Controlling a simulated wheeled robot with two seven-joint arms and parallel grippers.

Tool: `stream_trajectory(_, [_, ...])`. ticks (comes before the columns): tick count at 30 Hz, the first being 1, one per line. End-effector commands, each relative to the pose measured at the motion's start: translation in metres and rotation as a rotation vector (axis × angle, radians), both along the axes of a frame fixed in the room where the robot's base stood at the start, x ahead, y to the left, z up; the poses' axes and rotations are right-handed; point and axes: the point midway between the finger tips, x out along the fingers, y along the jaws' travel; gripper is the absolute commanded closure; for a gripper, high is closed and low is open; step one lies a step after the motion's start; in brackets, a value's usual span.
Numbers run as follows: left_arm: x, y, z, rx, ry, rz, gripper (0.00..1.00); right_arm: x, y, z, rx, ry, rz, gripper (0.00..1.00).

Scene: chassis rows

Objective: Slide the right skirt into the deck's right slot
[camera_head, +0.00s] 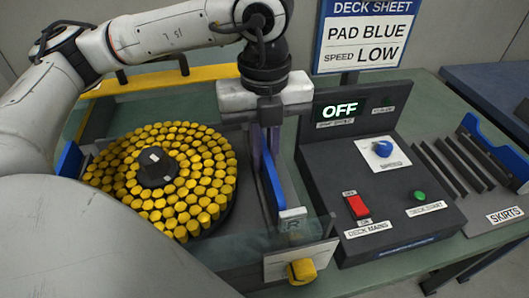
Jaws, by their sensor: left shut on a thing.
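The deck is a round plate of yellow studs (205,165) around a dark hub, in a dark frame. A blue strip (273,188) runs along its right side, with a white tag marked R (293,221) at its near end. My left gripper (267,140) points down over the deck's right side, above the far end of that strip. It is shut on a thin, upright purplish-grey piece, apparently the right skirt (266,158). The gripper body hides its top, and I cannot tell whether its lower edge is in the slot. My right gripper is not in view.
A control box (420,238) with a blue knob, red switch and green button stands close to the right; its display reads OFF. A skirts rack (505,216) lies beyond it. A yellow knob (302,271) sticks out at the deck's front. A yellow rail (150,79) runs behind.

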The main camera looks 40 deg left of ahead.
Motion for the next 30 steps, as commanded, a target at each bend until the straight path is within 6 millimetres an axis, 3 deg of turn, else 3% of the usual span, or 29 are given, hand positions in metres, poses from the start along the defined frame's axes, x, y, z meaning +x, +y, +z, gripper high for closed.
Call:
stream_trajectory(13, [0.000, 0.000, -0.001, -0.001, -0.002, 0.000, 1.00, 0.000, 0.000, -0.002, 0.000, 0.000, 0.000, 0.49])
stream_trajectory(30, [0.000, 0.000, -0.018, -0.001, -0.002, 0.000, 1.00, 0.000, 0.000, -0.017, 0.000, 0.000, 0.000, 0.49])
